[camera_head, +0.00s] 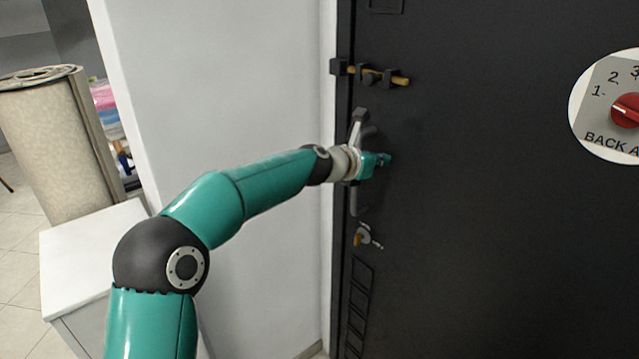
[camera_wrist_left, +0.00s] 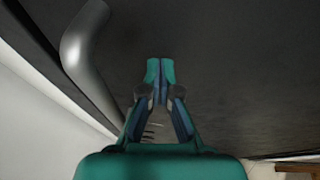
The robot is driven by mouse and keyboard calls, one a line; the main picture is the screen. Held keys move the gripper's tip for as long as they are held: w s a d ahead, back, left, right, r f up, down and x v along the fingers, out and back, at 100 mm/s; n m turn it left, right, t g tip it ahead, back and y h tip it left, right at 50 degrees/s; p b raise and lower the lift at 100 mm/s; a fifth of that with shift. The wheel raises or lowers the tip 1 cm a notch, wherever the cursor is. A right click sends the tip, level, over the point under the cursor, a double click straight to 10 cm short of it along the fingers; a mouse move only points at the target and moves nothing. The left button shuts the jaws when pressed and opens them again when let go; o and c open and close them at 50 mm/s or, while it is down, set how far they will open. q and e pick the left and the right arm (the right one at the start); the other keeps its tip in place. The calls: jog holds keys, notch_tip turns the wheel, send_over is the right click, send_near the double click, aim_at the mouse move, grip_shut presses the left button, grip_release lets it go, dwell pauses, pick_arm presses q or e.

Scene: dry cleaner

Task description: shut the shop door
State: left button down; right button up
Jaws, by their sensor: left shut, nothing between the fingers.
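The shop door (camera_head: 480,220) is a large black panel that fills the right half of the head view. Its left edge lies close along the dark frame by the white wall; I cannot tell whether it is latched. A silver handle (camera_head: 359,118) sits near that edge and shows as a bent bar at upper left in the left wrist view (camera_wrist_left: 84,48). My left gripper (camera_head: 384,160) is shut and empty, just right of the handle and close to the door face. Its fingertips (camera_wrist_left: 160,72) meet in the wrist view; contact with the door is unclear. My right gripper is out of view.
A bolt with a brass bar (camera_head: 392,79) is above the handle, and a lock with keys (camera_head: 364,238) is below it. A round sign with a red knob (camera_head: 627,110) is on the right. A white counter (camera_head: 85,245) and beige roll (camera_head: 45,145) stand left.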

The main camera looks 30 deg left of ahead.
pick_arm(q)
jog(key=a+f+b+v, duration=0.1)
jog(key=v, duration=1.2)
jog(key=d+f+m+g+p, duration=0.1)
jog(key=d+f+g, duration=0.15)
jog(key=f, duration=0.85)
jog(key=d+f+g+p, duration=0.1)
jog(key=f+g, duration=0.2)
jog(key=f, duration=0.9)
jog(key=s+d+f+m+g+p, duration=0.1)
jog(key=s+d+f+m+g, duration=0.15)
jog(key=s+f, duration=0.45)
jog(key=s+d+f+m+g+p, duration=0.1)
jog(key=s+f+m, duration=0.25)
jog(key=f, duration=0.55)
jog(key=s+d+f+m+g, duration=0.2)
jog(key=s+f+m, duration=0.3)
jog(key=s+m, duration=0.6)
jog(key=s+d+f+m+g, duration=0.2)
jog(key=s+f+m, duration=0.3)
jog(key=s+m, duration=0.7)
jog(key=shift+s+d+m+p, duration=0.25)
jog(key=shift+d+m+p, duration=0.05)
jog(key=shift+d, duration=0.45)
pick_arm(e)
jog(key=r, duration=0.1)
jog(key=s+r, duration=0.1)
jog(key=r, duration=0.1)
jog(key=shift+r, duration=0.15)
